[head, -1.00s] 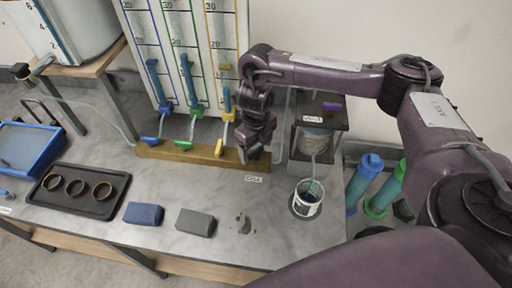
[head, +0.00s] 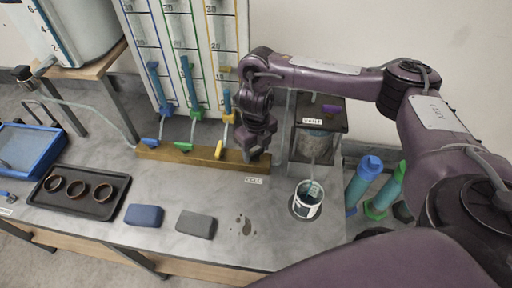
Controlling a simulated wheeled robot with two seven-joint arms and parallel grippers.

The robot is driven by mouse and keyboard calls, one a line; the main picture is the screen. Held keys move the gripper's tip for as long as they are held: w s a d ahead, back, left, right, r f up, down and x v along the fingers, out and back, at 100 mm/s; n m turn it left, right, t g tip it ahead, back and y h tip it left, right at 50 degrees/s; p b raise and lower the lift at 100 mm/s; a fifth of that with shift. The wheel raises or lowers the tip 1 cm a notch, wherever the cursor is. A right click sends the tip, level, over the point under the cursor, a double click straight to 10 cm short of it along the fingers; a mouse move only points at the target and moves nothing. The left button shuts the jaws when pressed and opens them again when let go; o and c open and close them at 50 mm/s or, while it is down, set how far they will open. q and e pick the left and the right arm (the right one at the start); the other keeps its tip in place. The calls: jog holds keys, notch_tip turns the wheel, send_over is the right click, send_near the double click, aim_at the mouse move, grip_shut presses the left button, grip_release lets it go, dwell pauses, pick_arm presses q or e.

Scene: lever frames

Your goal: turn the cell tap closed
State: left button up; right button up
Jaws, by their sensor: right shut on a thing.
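My right gripper (head: 256,156) points down at the right end of the wooden tap bar (head: 193,156), just above a white label (head: 253,180) that seems to read CELL. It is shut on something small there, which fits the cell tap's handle. The jaws hide the handle, so I cannot see which way it points. Along the same bar are a blue tap (head: 150,142), a green tap (head: 183,146) and a yellow tap (head: 219,149). My left gripper is not in view.
A cup of dark liquid (head: 307,201) stands right of the label, below a box on a stand (head: 321,118). A wet patch (head: 242,226), a grey block (head: 196,224), a blue block (head: 144,215) and a black tray (head: 105,211) with rings lie in front of the bar.

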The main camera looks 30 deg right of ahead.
aim_at(256, 152)
jog(key=m+p, duration=0.2)
jog(key=m, duration=0.2)
jog(key=shift+r+m, duration=0.1)
jog(key=shift+m, duration=0.3)
jog(key=shift+m+p, duration=1.1)
jog(key=shift+m, duration=1.2)
jog(key=o, duration=1)
notch_tip(256, 152, up, 7)
jog(key=shift+f+p, duration=0.15)
jog(key=shift+p, duration=0.75)
jog(key=shift+r, duration=0.45)
